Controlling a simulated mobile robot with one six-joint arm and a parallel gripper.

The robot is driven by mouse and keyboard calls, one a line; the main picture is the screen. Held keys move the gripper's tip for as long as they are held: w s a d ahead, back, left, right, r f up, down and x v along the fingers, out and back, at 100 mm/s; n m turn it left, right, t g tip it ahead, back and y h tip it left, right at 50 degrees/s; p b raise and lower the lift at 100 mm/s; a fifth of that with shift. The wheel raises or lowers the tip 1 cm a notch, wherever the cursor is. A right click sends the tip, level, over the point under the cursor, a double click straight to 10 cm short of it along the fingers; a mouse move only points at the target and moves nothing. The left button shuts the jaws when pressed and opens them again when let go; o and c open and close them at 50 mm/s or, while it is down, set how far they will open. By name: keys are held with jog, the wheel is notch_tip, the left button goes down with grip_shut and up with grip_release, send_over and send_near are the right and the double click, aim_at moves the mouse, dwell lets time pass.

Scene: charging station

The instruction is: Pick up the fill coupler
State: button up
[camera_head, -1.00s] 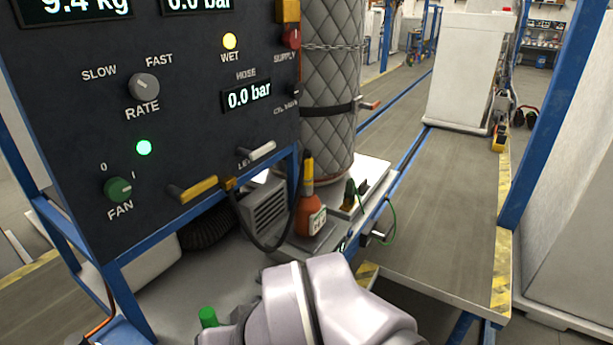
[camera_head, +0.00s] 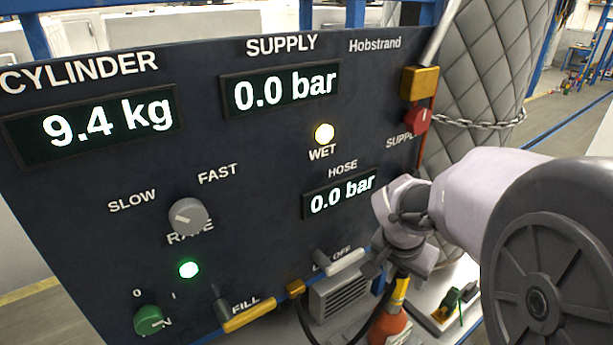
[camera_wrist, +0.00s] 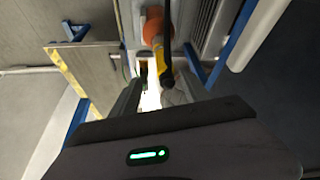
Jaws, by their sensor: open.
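The fill coupler appears to be the yellow-sleeved piece (camera_head: 400,291) with a black hose end, upright on an orange, bottle-shaped body (camera_head: 388,330) below the panel's right side. In the wrist view the yellow sleeve (camera_wrist: 164,62) and orange body (camera_wrist: 154,24) show just past the fingers, with a dark hose end over them. My gripper (camera_wrist: 163,84) is open, with one finger on each side of the black and yellow end; I cannot tell whether they touch it. In the head view my gripper (camera_head: 405,255) is directly above the coupler, its fingers partly hidden.
The dark control panel (camera_head: 250,170) stands close left of my arm. A lever (camera_head: 340,262) and a yellow-handled FILL lever (camera_head: 250,316) jut from it. A quilted column (camera_head: 485,70) with a chain (camera_head: 475,122) stands behind my arm. A grey vented box (camera_head: 343,298) sits beside the coupler.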

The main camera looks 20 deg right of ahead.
aim_at(403, 275)
jog(key=x, duration=0.5)
jog(key=shift+w+d+r+b, duration=0.15)
jog(key=shift+w+b, duration=0.1)
jog(key=shift+b, duration=0.05)
jog(key=x, duration=0.3)
jog(key=b+x, duration=0.1)
jog(key=x, duration=0.1)
jog(key=shift+w, duration=0.3)
jog(key=shift+w+f, duration=0.15)
jog(key=shift+f, duration=0.15)
jog(key=shift+r, duration=0.1)
grip_shut()
